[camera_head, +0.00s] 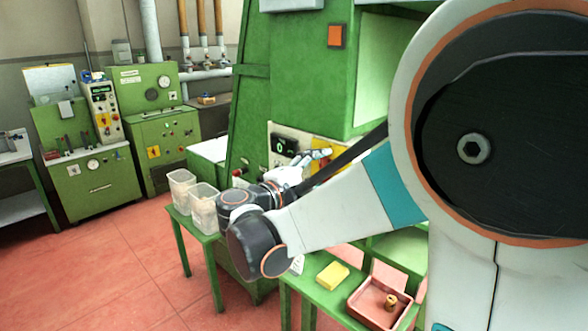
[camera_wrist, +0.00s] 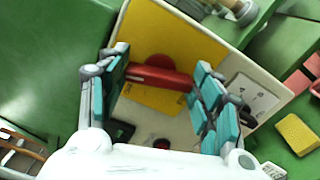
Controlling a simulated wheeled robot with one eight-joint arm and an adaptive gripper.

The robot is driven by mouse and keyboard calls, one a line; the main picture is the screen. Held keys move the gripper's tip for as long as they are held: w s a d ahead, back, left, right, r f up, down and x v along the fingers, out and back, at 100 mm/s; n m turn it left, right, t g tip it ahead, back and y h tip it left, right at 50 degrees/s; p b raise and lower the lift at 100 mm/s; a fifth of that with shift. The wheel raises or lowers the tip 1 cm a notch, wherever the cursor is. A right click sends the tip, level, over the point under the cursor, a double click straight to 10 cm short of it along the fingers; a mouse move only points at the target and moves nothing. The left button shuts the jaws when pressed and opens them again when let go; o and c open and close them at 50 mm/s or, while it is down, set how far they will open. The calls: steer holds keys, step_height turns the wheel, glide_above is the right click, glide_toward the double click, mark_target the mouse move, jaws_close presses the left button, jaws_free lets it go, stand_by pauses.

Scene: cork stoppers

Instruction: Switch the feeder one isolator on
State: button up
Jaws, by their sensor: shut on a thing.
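The isolator is a red bar handle (camera_wrist: 150,77) on a yellow plate (camera_wrist: 168,38), set in a pale panel on the green machine. In the wrist view the handle lies nearly level across the picture, with a round red hub behind its middle. My gripper (camera_wrist: 161,79) has its teal finger pads at the two ends of the handle and is shut on it. In the head view my gripper (camera_head: 308,166) is at the panel in front of the yellow plate (camera_head: 323,145) and hides most of the handle. I cannot read a feeder label.
A dark display (camera_head: 284,145) sits left of the plate. Below are clear tubs (camera_head: 204,210), a yellow sponge (camera_head: 332,276) and a reddish tray (camera_head: 365,312) holding a cork stopper (camera_head: 390,302).

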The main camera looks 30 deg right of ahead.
steer(key=shift+f+m, duration=0.1)
steer(key=shift+m, duration=1.4)
steer(key=o, duration=1.1)
steer(key=shift+c, duration=0.2)
